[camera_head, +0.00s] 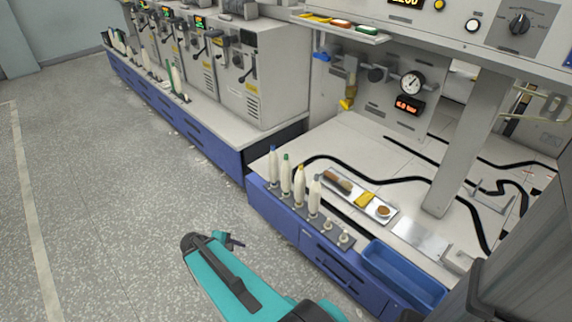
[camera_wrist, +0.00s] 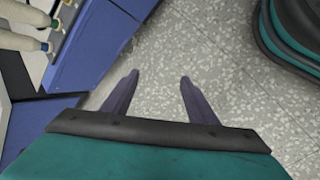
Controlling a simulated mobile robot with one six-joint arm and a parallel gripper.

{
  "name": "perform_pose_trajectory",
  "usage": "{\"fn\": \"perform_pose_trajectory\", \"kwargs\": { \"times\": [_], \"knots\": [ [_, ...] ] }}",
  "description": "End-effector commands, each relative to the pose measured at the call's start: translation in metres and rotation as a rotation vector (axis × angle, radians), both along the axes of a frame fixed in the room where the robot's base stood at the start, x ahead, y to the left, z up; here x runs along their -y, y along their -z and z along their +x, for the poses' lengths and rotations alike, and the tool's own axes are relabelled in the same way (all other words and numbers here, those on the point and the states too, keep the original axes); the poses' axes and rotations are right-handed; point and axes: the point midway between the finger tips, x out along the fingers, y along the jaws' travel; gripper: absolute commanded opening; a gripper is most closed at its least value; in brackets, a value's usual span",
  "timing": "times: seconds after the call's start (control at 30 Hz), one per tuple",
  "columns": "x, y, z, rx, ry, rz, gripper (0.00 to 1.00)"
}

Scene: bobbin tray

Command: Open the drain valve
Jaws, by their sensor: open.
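A small yellow fitting (camera_head: 346,104), which looks like the drain valve, sits under an amber bowl (camera_head: 351,85) on the back panel of the right-hand bench. Whether it is open or shut is too small to tell. My gripper (camera_head: 236,240) is over the floor in front of the benches, well below and left of that fitting, touching nothing. In the wrist view my gripper (camera_wrist: 158,88) shows two dark fingers spread apart, with only speckled floor between them.
A bobbin rail (camera_head: 300,212) with several upright bobbins lines the bench's front edge. Behind it lies a tray (camera_head: 348,187) with small items. A blue bin (camera_head: 402,275) is at the right. A grey post (camera_head: 462,150) rises from the bench. Open floor (camera_head: 110,190) lies left.

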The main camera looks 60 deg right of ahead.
Motion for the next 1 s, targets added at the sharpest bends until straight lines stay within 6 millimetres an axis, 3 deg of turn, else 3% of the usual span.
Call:
{"fn": "perform_pose_trajectory", "kwargs": {
  "times": [0.03, 0.2, 0.4, 0.5, 0.7, 1.0],
  "knots": [
    [-0.027, 0.019, -0.006, -0.005, 0.018, 0.047, 0.53],
    [-0.109, 0.068, -0.034, -0.026, 0.114, 0.195, 0.53],
    [-0.2, 0.111, -0.081, -0.085, 0.247, 0.34, 0.53],
    [-0.234, 0.125, -0.104, -0.119, 0.308, 0.392, 0.53],
    [-0.273, 0.137, -0.133, -0.161, 0.386, 0.444, 0.53],
    [-0.279, 0.139, -0.137, -0.169, 0.402, 0.453, 0.53]
  ]
}}
